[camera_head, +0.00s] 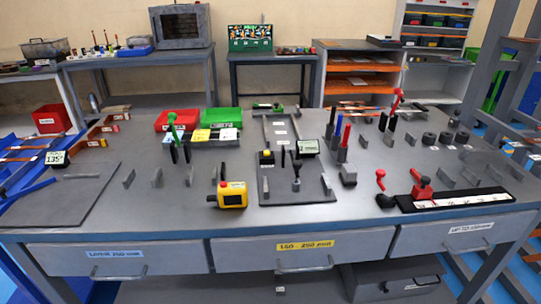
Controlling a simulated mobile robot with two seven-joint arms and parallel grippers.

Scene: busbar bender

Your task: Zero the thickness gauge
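No part is clearly marked as the thickness gauge. A yellow boxy device (232,195) with a dark screen and a red knob stands near the front of the grey workbench, left of the middle. Another small display reading 135° (57,158) stands at the left plate. The readings on the yellow device and the central display are too small to tell. Neither of my grippers shows in this view.
A red bin (176,120) and a green bin (222,117) stand at the back of the bench. A red-handled tool (421,187) sits on a black scale strip at the right. Several upright metal tabs and handles stand between. The front drawers (305,253) are shut.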

